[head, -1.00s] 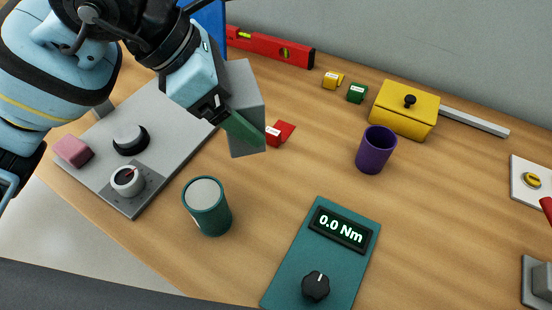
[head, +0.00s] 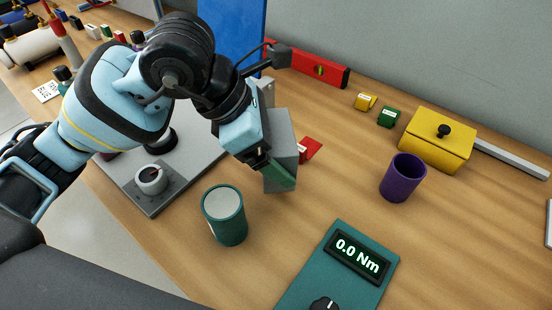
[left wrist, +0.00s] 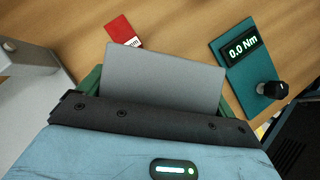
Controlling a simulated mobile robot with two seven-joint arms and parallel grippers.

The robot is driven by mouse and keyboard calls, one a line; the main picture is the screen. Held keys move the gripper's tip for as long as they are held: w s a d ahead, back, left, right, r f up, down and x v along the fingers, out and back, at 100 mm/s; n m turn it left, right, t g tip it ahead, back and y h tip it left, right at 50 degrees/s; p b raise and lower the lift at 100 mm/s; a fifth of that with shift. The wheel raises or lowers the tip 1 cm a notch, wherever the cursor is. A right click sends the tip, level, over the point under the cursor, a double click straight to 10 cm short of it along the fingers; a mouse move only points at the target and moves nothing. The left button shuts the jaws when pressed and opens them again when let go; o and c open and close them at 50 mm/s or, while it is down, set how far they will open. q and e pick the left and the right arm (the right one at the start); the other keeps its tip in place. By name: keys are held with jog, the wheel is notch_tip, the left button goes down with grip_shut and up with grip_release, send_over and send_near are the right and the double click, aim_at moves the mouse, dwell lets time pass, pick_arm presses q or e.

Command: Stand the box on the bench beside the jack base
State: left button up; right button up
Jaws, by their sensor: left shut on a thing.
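The box is a plain grey block (head: 281,135) in the head view. My left gripper (head: 272,168) is shut on it, with a green finger along its near side. In the left wrist view the grey box (left wrist: 165,75) sits between both green fingers. It looks roughly upright and just over or on the bench (head: 340,205); I cannot tell whether it touches. I cannot tell for certain which thing is the jack base. My right gripper is not in view.
A red block (head: 310,149) is close behind the box. A teal can (head: 224,215) stands in front left, a purple cup (head: 403,178) to the right. A teal torque meter (head: 345,265) lies in front. A grey panel with knobs (head: 185,170) is at left.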

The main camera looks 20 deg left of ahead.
pick_arm(q)
jog(key=shift+f, duration=1.85)
jog(key=o, duration=0.8)
jog(key=shift+f, duration=0.1)
jog(key=shift+a+r, duration=0.1)
jog(key=shift+r, duration=0.25)
jog(key=v, duration=1.1)
jog(key=shift+s+a+r, duration=0.1)
jog(key=shift+a+r, duration=0.05)
